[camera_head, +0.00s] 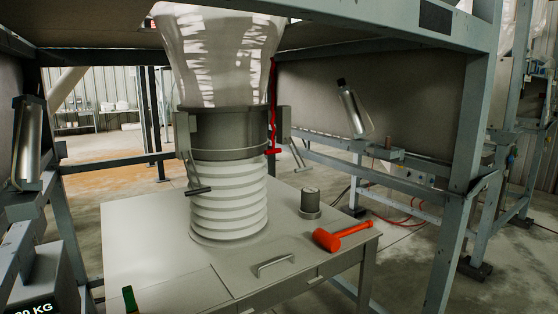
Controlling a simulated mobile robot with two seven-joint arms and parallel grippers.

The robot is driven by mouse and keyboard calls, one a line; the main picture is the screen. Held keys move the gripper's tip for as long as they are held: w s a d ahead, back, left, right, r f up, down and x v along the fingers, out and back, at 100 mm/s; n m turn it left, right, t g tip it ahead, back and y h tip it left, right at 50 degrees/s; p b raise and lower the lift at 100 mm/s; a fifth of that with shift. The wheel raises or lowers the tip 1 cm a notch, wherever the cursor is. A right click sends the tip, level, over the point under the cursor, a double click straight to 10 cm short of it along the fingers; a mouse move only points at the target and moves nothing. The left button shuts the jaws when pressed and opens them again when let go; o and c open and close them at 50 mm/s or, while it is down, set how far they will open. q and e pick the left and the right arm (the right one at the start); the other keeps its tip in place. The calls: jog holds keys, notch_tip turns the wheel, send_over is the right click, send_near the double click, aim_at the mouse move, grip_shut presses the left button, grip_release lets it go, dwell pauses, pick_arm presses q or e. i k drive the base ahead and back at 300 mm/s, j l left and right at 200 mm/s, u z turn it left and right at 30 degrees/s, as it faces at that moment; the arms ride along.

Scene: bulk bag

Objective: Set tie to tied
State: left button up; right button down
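A pale, glossy bulk bag (222,45) hangs from above, and its lower end narrows into a grey collar (222,134). A white ribbed bellows (230,195) runs from the collar down to the table. A thin red strip or rod (273,105) stands upright just right of the bag and ends near the collar; I cannot tell whether it is the tie. No other tie can be made out, so whether it is tied cannot be seen. Neither of my grippers is in view.
A grey table (140,240) carries a red mallet (342,236), a small grey cylinder (310,202) and a drawer-like handle (274,264). Steel frame posts (462,180) stand at both sides.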

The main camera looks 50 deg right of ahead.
aim_at(273, 151)
jog(key=l, duration=0.45)
jog(key=k+l, duration=0.15)
jog(key=l, duration=0.8)
jog(key=k+u, duration=0.05)
